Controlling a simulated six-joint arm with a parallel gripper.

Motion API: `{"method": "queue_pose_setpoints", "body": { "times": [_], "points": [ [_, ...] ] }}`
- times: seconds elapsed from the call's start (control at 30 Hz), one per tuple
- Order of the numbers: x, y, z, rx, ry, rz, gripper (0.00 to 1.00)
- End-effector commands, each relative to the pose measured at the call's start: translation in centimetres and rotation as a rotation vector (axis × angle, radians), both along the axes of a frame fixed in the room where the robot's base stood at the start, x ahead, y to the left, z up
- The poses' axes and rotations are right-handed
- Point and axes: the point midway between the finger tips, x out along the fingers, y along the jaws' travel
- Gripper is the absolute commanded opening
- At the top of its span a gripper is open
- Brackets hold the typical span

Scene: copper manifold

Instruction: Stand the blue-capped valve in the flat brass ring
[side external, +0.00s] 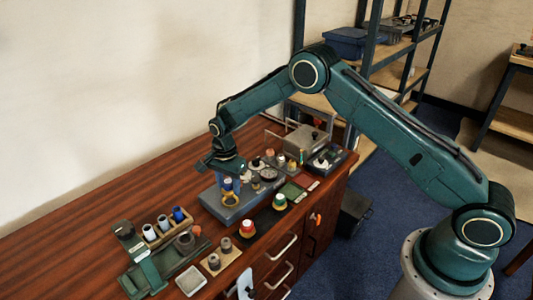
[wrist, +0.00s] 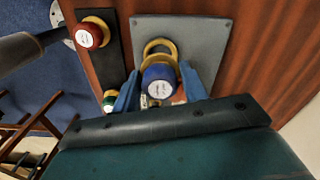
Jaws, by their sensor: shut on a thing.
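My gripper (side external: 227,183) is over the grey plate (side external: 207,198), pointing down and shut on the blue-capped valve (side external: 228,185). In the wrist view the valve's blue cap (wrist: 158,80) with its white label sits between my two blue fingers (wrist: 160,88). The flat brass ring (side external: 231,201) is on the grey plate, just below the valve. In the wrist view the ring (wrist: 160,45) shows beyond the cap, partly hidden by it. I cannot tell whether the valve's lower end is above the ring or inside it.
A red-capped valve (wrist: 90,35) and a green-capped valve (wrist: 109,99) stand on a dark strip beside the plate. Other fittings crowd the plate's back right (side external: 268,174). A rack of small cylinders (side external: 163,223) and a green fixture (side external: 145,265) stand left. Bare wood (side external: 80,235) lies far left.

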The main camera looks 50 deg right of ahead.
Motion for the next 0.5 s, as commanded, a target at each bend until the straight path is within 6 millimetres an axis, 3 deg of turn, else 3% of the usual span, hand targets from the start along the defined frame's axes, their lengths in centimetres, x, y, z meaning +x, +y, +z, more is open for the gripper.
{"method": "queue_pose_setpoints", "body": {
  "times": [0.5],
  "points": [
    [0.1, 0.0, -2.0, 0.0, -0.002, 0.0, 0.18]
  ]
}}
